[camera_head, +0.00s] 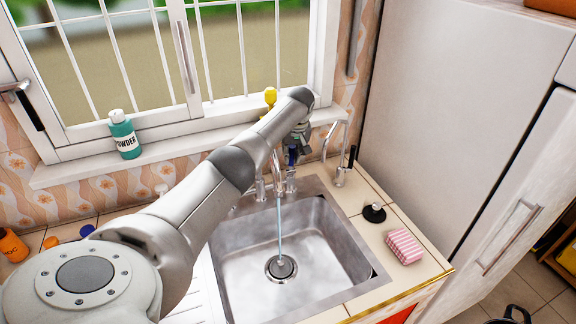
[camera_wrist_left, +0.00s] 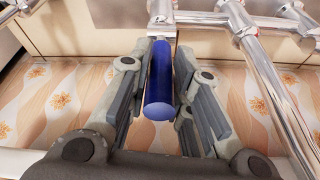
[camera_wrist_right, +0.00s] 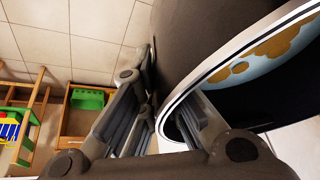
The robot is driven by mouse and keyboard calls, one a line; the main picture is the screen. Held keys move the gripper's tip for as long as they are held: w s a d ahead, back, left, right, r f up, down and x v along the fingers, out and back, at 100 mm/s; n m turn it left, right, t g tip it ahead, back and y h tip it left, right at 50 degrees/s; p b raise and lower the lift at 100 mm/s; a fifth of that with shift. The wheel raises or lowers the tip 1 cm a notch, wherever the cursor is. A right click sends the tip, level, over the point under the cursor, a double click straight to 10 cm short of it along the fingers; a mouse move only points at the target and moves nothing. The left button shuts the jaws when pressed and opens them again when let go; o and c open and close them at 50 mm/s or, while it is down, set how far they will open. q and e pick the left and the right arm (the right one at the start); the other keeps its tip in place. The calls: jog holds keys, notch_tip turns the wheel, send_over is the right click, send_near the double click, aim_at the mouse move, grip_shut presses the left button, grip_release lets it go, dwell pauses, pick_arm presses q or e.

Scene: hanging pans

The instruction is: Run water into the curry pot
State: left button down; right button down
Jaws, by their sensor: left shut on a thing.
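Water (camera_head: 280,228) runs from the sink tap (camera_head: 277,172) in a thin stream straight down into the steel sink (camera_head: 345,262), near the drain. My left gripper (camera_head: 293,150) is at the tap; the left wrist view shows its fingers on either side of the blue tap handle (camera_wrist_left: 159,90), shut on it. The dark curry pot (camera_wrist_right: 195,35) fills the right of the right wrist view, with orange-brown patches on a pale surface inside its rim. My right gripper (camera_wrist_right: 170,125) straddles the pot's wall, one finger outside and one inside. A dark rim (camera_head: 508,314), probably the pot's, shows at the head view's bottom right.
A pink striped sponge (camera_head: 404,246) and a black stopper (camera_head: 374,213) lie on the counter right of the sink. A second thin tap (camera_head: 341,150) stands behind them. A powder bottle (camera_head: 124,135) stands on the sill. A tall white cabinet (camera_head: 440,110) bounds the right.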

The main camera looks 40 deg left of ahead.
pick_arm(q)
jog(key=shift+w+a+b, duration=0.1)
jog(key=shift+w+b, duration=0.05)
jog(key=shift+b, duration=0.2)
pick_arm(e)
jog(key=shift+a+f, duration=0.15)
jog(key=shift+f, duration=0.5)
pick_arm(q)
jog(key=shift+a, duration=0.1)
pick_arm(e)
jog(key=shift+a+f, duration=0.15)
pick_arm(q)
jog(key=shift+w+a+r+h+b, duration=0.1)
jog(key=shift+a+h+b, duration=0.1)
jog(key=shift+h+b, duration=0.25)
pick_arm(e)
jog(key=shift+w+a+f, duration=0.2)
jog(key=shift+a+f, duration=0.05)
jog(key=shift+a, duration=0.2)
pick_arm(q)
jog(key=shift+g, duration=0.3)
jog(key=c, duration=1.3)
grip_release()
jog(key=shift+d, duration=0.15)
pick_arm(e)
jog(key=shift+d, duration=0.1)
pick_arm(q)
jog(key=v, duration=1.2)
